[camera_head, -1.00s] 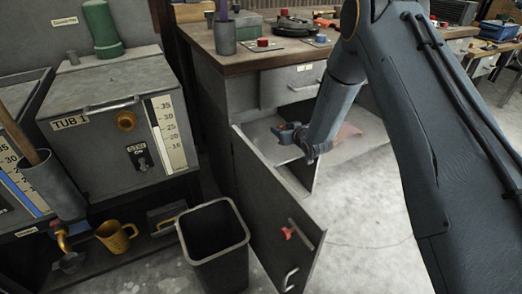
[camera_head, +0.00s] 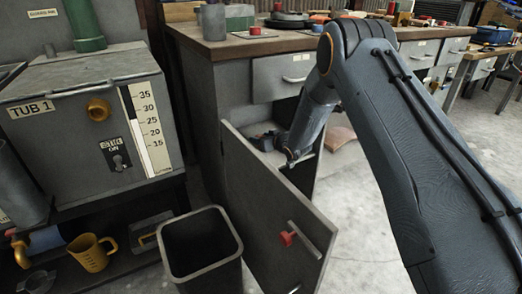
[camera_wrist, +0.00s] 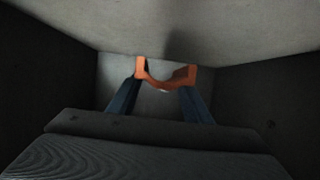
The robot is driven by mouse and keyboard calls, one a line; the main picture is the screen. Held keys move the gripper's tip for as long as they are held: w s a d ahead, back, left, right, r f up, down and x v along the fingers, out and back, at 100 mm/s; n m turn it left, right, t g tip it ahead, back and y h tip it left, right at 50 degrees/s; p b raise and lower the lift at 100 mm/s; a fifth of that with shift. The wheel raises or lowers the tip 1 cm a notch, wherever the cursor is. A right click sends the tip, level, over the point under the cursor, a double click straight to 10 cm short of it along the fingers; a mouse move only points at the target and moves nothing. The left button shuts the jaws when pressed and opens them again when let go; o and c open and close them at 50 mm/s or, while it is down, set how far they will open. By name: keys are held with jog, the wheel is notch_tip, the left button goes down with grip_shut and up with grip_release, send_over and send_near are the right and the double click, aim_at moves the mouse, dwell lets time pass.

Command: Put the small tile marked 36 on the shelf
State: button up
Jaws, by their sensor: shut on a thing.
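My gripper (camera_head: 262,140) reaches into the open lower cabinet (camera_head: 234,100), below its drawer, and is partly hidden by the cabinet door and my arm.
The cabinet door (camera_head: 265,190) stands open towards me, with a red latch (camera_head: 287,239). A black bin (camera_head: 204,270) stands left of it. TUB 1 (camera_head: 70,110) and a yellow jug (camera_head: 92,254) are further left. Bare floor (camera_head: 365,220) shows at right.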

jog(key=shift+f+b, duration=0.5)
jog(key=shift+f, duration=1.85)
jog(key=shift+f, duration=0.1)
jog(key=o, duration=1.1)
jog(key=shift+s+d+r, duration=0.15)
jog(key=shift+s+r, duration=0.1)
jog(key=p+v, duration=0.3)
jog(key=v, duration=0.8)
jog(key=shift+s+d, duration=0.1)
jog(key=shift+d, duration=0.05)
